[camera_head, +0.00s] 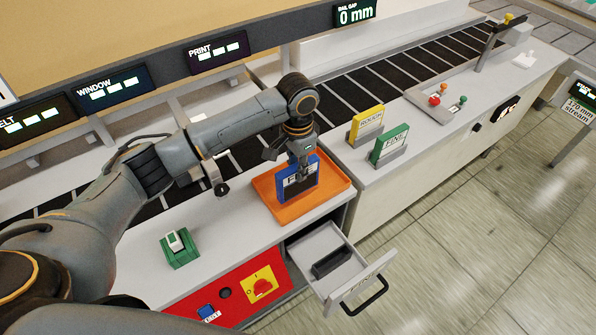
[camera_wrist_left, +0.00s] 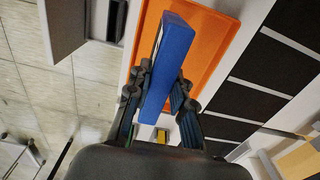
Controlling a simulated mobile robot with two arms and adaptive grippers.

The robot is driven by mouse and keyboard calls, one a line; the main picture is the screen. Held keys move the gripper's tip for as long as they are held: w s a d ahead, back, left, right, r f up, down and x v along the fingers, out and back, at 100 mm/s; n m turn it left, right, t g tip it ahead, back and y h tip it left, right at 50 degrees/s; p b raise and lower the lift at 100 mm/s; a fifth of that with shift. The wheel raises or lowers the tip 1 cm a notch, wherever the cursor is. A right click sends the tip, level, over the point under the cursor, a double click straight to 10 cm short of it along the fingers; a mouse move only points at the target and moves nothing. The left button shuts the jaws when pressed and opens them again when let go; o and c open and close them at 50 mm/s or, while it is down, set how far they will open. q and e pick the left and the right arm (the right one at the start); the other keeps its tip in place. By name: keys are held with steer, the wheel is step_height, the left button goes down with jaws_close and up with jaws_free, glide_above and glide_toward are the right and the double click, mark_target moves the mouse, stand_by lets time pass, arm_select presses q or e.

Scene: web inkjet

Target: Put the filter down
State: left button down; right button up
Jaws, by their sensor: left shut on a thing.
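The filter (camera_head: 313,167) is a blue upright slab with a white label partly covered by the fingers. It stands over the orange tray (camera_head: 262,187) on the white counter. My left gripper (camera_head: 302,173) comes down from above and is shut on the filter near its upper part. In the left wrist view the blue filter (camera_wrist_left: 176,50) lies between the two fingers (camera_wrist_left: 159,92), with the orange tray (camera_wrist_left: 222,10) behind it. I cannot tell whether the filter's lower edge touches the tray floor. My right gripper is not in view.
An open drawer (camera_head: 318,242) with a dark block (camera_head: 332,262) juts out below the tray. A yellow card (camera_head: 368,122) and a green card (camera_head: 393,143) stand in grey holders to the right. The dark belt (camera_head: 345,90) runs behind.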

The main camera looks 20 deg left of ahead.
arm_select(q)
steer(key=shift+w+f, duration=0.4)
steer(key=shift+f, duration=0.05)
steer(key=shift+w+a+f+p, duration=0.15)
steer(key=shift+f+p, duration=0.2)
steer(key=shift+f, duration=1.4)
steer(key=shift+f, duration=0.15)
steer(key=c, duration=1.2)
jaws_free()
steer(key=shift+o, duration=0.2)
steer(key=shift+r, duration=0.55)
step_height(320, 180, up, 11)
steer(key=shift+r+b, duration=0.1)
steer(key=shift+b, duration=1.05)
